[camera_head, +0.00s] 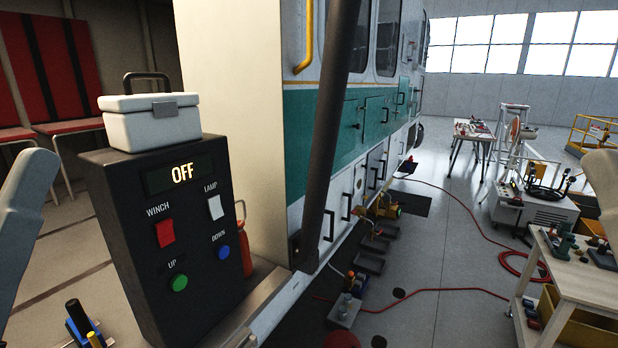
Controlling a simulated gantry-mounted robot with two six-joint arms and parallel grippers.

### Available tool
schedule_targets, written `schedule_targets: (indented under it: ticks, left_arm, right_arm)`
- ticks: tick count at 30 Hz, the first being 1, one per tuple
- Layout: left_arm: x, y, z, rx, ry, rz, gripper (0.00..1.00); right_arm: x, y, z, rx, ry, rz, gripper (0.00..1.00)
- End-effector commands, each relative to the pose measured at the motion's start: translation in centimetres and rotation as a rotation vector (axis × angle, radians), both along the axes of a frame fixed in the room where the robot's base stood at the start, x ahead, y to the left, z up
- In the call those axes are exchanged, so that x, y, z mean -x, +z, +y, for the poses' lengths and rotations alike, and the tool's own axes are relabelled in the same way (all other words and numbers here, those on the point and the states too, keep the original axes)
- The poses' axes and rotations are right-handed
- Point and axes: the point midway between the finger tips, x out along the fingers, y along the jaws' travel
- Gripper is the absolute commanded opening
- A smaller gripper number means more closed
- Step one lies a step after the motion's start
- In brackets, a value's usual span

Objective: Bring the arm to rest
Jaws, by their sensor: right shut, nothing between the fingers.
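A grey part of my left arm (28,215) comes in at the left edge. A grey part of my right arm (604,185) shows at the right edge. Both arms are cut off by the picture, and I see no fingers of either gripper. Neither arm part visibly holds anything. The black control box (122,245) stands between them, nearer my left arm. Its display (181,172) reads OFF. It has a red WINCH switch (165,233), a white LAMP switch (215,207), a green UP button (179,283) and a blue DOWN button (223,252).
A white case (151,120) sits on the control box. A dark slanted bar (335,125) crosses before the white and green helicopter (308,130). A workbench (583,282) with tools and a red hose (470,290) are at right. Grey floor (440,245) is open mid-right.

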Motion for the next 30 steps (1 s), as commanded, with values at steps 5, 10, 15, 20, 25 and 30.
schedule_targets:
  ticks: [5,10,15,20,25,30]
  left_arm:
    - [-0.1,11.0,0.0,0.001,-0.002,0.001,0.5]
    - [-0.1,19.5,-0.1,0.0,-0.004,0.002,0.5]
    - [-0.1,26.6,-0.1,0.0,-0.005,0.002,0.5]
    - [-0.1,29.6,-0.1,0.0,-0.005,0.003,0.5]
    - [-0.1,29.6,-0.1,0.0,-0.005,0.003,0.5]
    - [-0.1,29.4,-0.1,0.0,-0.005,0.002,0.5]
  right_arm:
    - [0.0,11.0,0.0,0.0,0.0,0.0,0.0]
    - [0.0,19.5,0.0,0.0,0.0,0.0,0.0]
    - [0.0,26.7,0.0,0.0,0.0,0.0,0.0]
    - [0.0,29.7,0.0,0.0,0.0,0.0,0.0]
    - [0.0,29.7,0.0,0.0,0.0,0.001,0.0]
    - [0.0,29.5,0.0,0.0,0.0,0.001,0.0]
